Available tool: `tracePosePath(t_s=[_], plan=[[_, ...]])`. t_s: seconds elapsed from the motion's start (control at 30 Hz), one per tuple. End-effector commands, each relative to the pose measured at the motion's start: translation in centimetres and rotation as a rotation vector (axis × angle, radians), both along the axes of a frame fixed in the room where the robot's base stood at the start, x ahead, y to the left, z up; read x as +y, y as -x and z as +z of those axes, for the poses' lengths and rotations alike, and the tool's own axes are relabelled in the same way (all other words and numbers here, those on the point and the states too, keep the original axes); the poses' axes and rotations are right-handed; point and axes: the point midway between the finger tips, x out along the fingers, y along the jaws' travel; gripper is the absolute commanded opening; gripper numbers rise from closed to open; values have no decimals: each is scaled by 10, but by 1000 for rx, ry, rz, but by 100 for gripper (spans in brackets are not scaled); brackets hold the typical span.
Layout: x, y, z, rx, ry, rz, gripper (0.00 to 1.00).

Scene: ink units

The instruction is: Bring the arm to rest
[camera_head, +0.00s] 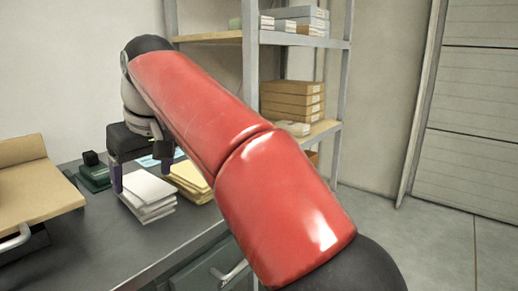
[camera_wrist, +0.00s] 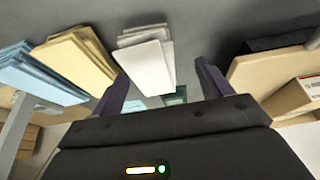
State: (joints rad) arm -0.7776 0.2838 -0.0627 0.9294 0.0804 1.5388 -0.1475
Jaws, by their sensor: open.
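My gripper (camera_head: 145,172) is at the end of my red arm in the head view, over the dark table (camera_head: 185,232). Its two purple-grey fingers also show in the wrist view (camera_wrist: 166,82), spread apart with nothing held between them. A white stack of paper or envelopes (camera_head: 150,196) lies on the table just below and beside the fingers. It shows ahead of the fingers in the wrist view (camera_wrist: 147,62). I cannot tell whether a finger touches the stack. The arm hides part of the table and shelf.
A yellow stack (camera_wrist: 77,60) and a blue stack (camera_wrist: 32,72) lie beside the white one. A tan tray-like object (camera_head: 38,185) and a dark green item (camera_head: 95,175) are at the left. A metal shelf (camera_head: 249,75) with boxes stands behind. Floor at the right is clear.

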Motion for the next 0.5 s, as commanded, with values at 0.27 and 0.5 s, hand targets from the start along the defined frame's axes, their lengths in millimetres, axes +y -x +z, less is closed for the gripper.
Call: tracePosePath(t_s=[0.27,0.5], plan=[[-44,-6,-2,-2,-10,-83,78],[-103,-6,-11,-8,-22,-197,78]])
